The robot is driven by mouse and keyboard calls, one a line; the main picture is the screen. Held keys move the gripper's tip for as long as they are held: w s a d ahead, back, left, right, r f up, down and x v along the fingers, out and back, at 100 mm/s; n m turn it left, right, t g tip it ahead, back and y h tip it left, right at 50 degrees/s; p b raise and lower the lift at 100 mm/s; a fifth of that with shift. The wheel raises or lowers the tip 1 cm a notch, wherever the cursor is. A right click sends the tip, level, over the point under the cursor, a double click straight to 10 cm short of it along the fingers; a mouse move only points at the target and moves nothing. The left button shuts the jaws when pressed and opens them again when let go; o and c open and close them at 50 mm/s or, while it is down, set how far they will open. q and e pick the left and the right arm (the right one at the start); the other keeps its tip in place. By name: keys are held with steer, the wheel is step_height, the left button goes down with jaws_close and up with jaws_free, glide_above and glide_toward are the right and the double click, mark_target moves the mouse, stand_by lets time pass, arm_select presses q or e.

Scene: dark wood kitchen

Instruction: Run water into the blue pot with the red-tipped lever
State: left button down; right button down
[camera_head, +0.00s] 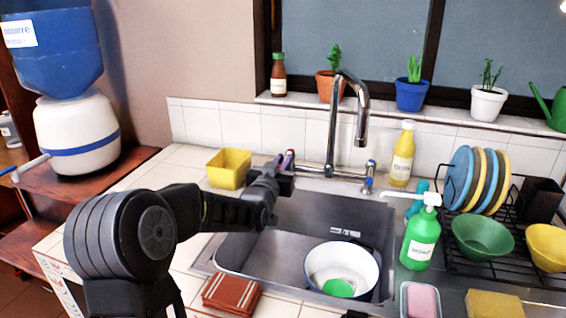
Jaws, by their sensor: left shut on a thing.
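The chrome faucet (333,130) stands behind the sink, its spout curving down over the basin. Its red-tipped lever (289,158) is at the left of the faucet base, and a blue-tipped lever (370,169) is at the right. My left gripper (281,172) reaches in from the left and is shut at the red-tipped lever, hiding its lower part. The pot (315,262), white inside with a dark blue rim, sits in the sink with a green round thing (338,288) in it. I see no water stream under the spout. My right gripper does not show.
The steel sink (240,255) has a yellow container (229,168) behind left and a brown stack (231,294) at front left. Green (420,240) and yellow (402,158) bottles and a dish rack (505,255) stand at right. Potted plants line the sill.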

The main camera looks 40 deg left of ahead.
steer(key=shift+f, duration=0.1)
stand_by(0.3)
arm_select(q)
steer(key=b, duration=0.1)
steer(key=h+b, duration=0.1)
steer(key=b, duration=0.1)
steer(key=shift+s+a+f+m+t, duration=0.1)
steer(key=shift+a+f+m+t, duration=0.1)
steer(key=shift+a+m+t, duration=0.15)
steer(key=h+p, duration=0.1)
steer(key=a+m+h+p, duration=0.1)
steer(key=m+h, duration=0.1)
steer(key=shift+s+a+r+m+h+p, duration=0.1)
steer(key=shift+a+r+m+h+p, duration=0.2)
steer(key=shift+h+p, duration=0.1)
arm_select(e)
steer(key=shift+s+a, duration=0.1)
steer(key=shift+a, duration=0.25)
arm_select(q)
steer(key=c, duration=1.4)
jaws_free()
steer(key=shift+c, duration=0.2)
steer(key=shift+f, duration=0.1)
